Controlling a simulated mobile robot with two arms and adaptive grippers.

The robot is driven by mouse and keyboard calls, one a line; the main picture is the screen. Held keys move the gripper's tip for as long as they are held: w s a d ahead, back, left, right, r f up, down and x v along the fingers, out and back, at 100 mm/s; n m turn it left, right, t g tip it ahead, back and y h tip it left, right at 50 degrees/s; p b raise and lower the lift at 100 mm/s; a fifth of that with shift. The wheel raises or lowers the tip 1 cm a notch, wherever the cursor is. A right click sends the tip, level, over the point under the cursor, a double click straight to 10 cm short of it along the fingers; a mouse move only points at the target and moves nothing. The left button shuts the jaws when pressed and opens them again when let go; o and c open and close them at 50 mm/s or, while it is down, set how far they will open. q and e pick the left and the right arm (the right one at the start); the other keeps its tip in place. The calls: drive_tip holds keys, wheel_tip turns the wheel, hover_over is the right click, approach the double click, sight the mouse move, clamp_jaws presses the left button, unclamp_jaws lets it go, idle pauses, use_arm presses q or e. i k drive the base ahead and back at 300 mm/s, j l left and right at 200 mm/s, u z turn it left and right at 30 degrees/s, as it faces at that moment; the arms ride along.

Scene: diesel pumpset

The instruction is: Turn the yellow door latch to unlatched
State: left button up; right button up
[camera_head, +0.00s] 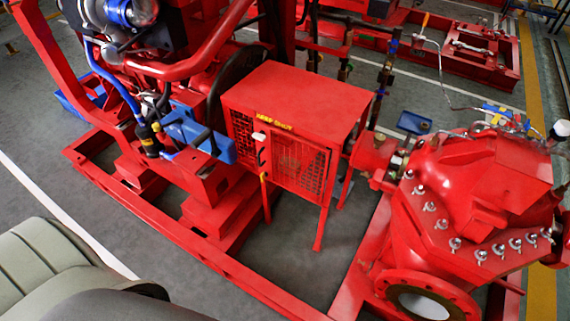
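A red box-shaped guard (300,95) with mesh sides stands on legs in the middle of the view. Yellow lettering (272,120) runs along its upper front edge. A small yellow bar (264,188) stands roughly upright at the guard's front corner, under a dark handle-like part (261,157) and a small white part (258,136). This yellow bar looks like the door latch, but it is too small to tell whether it is latched. The mesh door looks closed. Neither of my grippers is in view, and nothing touches the latch.
A red engine frame with blue hoses (112,80) stands to the left. A large red pump (475,200) with many bolts stands to the right. A red base rail (215,262) runs along the floor in front of the guard. Grey floor (190,270) lies open before it.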

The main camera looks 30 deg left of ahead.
sight(264, 175)
drive_tip(key=u, duration=1.05)
